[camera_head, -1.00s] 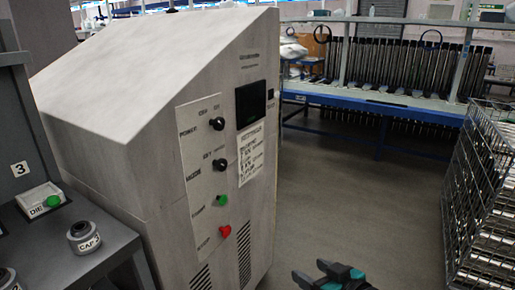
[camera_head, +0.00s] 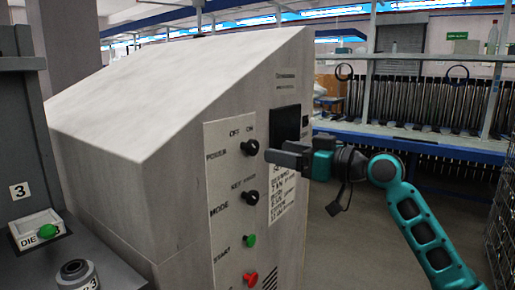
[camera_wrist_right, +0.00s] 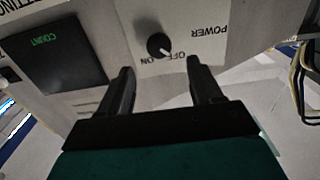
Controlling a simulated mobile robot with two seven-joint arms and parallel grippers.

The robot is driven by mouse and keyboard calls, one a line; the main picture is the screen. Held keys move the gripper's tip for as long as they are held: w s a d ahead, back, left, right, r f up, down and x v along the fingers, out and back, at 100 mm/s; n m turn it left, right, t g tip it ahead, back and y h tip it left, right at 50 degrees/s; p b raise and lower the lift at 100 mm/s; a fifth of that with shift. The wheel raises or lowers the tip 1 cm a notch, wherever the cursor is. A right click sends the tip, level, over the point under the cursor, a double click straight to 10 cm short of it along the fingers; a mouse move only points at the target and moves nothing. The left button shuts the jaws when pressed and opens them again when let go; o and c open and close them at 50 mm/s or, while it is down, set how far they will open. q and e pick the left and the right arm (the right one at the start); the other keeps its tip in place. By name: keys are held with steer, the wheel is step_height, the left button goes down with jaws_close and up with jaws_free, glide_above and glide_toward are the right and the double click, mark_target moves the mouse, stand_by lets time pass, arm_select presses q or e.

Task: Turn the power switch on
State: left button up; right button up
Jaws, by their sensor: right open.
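The black round power switch knob (camera_head: 250,147) sits at the top of the light control panel on the grey cabinet, beside the POWER label and below the OFF and ON marks. In the right wrist view the knob (camera_wrist_right: 159,44) appears upside down, and its white pointer mark seems to lean toward OFF. My right gripper (camera_head: 275,154) is just right of the knob at about its height in the head view. In the wrist view its two fingers (camera_wrist_right: 160,70) are apart and empty, with the knob beyond and between them, apparently apart from it. My left gripper is out of view.
Below are the mode knob (camera_head: 250,197), green start button (camera_head: 249,240) and red button (camera_head: 250,279). A dark display (camera_head: 286,124) is right of the knob. A grey station with a green DIE button (camera_head: 47,231) stands left. A blue-edged rack (camera_head: 430,147) is behind.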

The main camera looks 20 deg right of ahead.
mark_target(255, 146)
steer(key=x, duration=0.7)
steer(key=shift+w+a, duration=0.15)
steer(key=shift+w, duration=0.1)
steer(key=shift+c, duration=0.4)
steer(key=c, duration=1)
steer(key=shift+o, duration=0.2)
